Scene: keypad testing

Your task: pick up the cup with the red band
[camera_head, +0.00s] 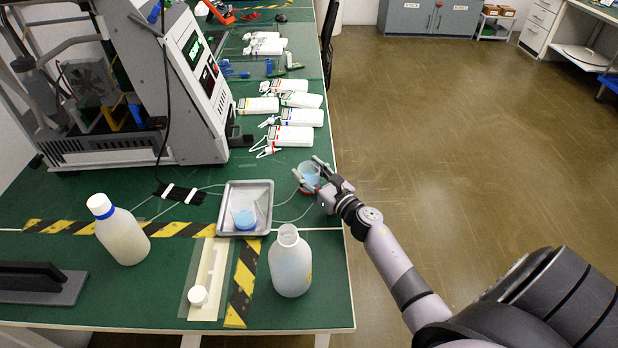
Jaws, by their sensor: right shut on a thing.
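A small clear cup (309,175) with bluish contents and a red band low on it stands near the right edge of the green table. My right gripper (309,179) reaches in from the right and is shut on this cup, with its fingers around the sides. Whether the cup touches the table is hard to tell. A second clear cup (244,216) with blue contents sits in the metal tray (262,190), left of the gripper. My left gripper is not in view.
An open white bottle (290,265) stands in front of the tray. A blue-collared bottle (120,233) stands at the left. Several white handheld devices (297,117) lie behind the cup. A large grey machine (190,90) fills the back left. Floor (420,120) is clear at right.

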